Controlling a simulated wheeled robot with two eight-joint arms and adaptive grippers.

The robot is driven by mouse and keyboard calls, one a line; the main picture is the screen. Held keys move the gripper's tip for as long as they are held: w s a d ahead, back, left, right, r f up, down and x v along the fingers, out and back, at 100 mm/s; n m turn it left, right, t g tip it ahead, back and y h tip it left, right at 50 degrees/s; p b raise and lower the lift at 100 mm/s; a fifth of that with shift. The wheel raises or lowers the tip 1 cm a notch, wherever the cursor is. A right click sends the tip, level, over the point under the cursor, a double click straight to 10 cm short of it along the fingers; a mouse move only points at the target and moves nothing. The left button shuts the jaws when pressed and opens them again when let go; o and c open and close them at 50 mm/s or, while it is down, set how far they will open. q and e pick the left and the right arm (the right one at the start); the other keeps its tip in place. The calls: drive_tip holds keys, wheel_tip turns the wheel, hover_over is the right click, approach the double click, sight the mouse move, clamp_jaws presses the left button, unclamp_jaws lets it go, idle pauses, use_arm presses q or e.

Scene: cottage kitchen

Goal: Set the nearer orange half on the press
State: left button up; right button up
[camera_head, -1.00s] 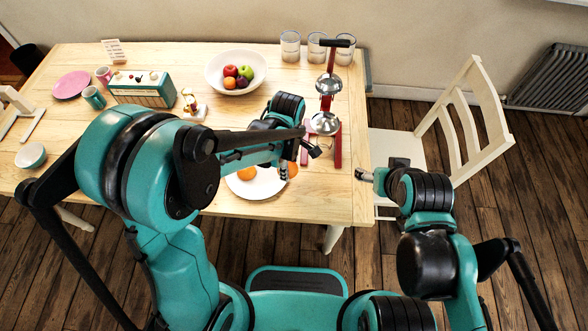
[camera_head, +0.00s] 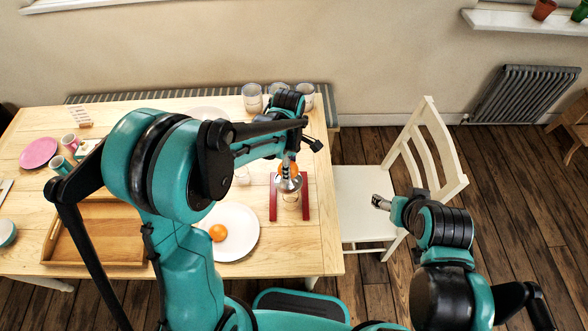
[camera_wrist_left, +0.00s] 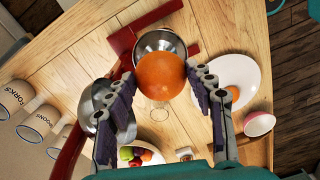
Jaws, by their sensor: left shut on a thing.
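My left gripper (camera_head: 288,163) is shut on an orange half (camera_head: 290,171). In the left wrist view the orange half (camera_wrist_left: 160,75) sits between the two fingers (camera_wrist_left: 165,95), its rounded skin towards the camera. It is over the lower metal cup of the press (camera_head: 289,185); whether it touches the cup is hard to tell. The press has a red frame, and its cup (camera_wrist_left: 158,43) is partly hidden behind the orange in the wrist view. The other orange half (camera_head: 218,232) lies on the white plate (camera_head: 242,242). My right gripper (camera_head: 380,202) is empty, off the table's right side.
A wooden tray (camera_head: 85,264) lies on the left, partly behind my left arm. A white chair (camera_head: 365,200) stands at the table's right edge.

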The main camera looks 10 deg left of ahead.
use_arm(q)
drive_tip(key=shift+w+f, duration=0.1)
drive_tip(key=shift+w, duration=0.05)
drive_tip(key=shift+s+f+b, duration=0.2)
drive_tip(key=shift+f+b, duration=0.7)
drive_tip(key=shift+f, duration=0.05)
drive_tip(key=shift+f+b, duration=1.15)
drive_tip(key=shift+f, duration=0.6)
drive_tip(key=shift+f+b, duration=0.65)
drive_tip(key=shift+b, duration=0.1)
drive_tip(key=o, duration=0.5)
drive_tip(key=shift+c, duration=0.2)
drive_tip(key=shift+r, duration=0.2)
